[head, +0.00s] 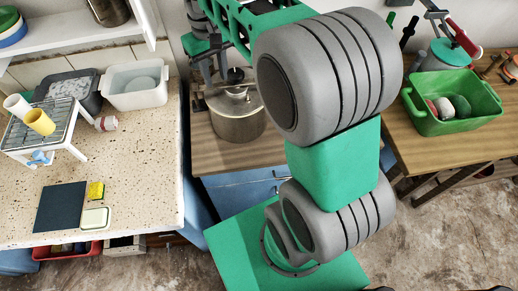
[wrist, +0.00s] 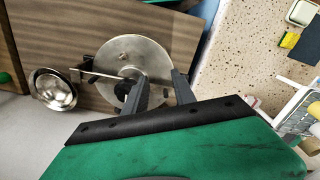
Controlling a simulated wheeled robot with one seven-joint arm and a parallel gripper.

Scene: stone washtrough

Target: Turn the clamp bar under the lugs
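A round metal pot (head: 238,122) with a flat grey lid (wrist: 150,46) stands on the wooden counter. A thin metal bar (wrist: 98,74), apparently the clamp bar, runs left from the lid's middle in the wrist view, with a small dark block near its outer end. A black knob (head: 235,75) sits at the lid's middle; my left finger partly covers it in the wrist view. My gripper (wrist: 159,74) is over the lid, fingers apart with only lid showing between them. I cannot tell whether a finger touches the bar. The lugs are not clearly visible.
A shiny metal bowl-shaped thing (wrist: 53,88) is beside the pot. The speckled worktop (head: 140,190) at left holds a rack, a white basin (head: 135,87) and a dark mat. A green tub (head: 455,122) stands on the right table. My arm hides part of the middle counter.

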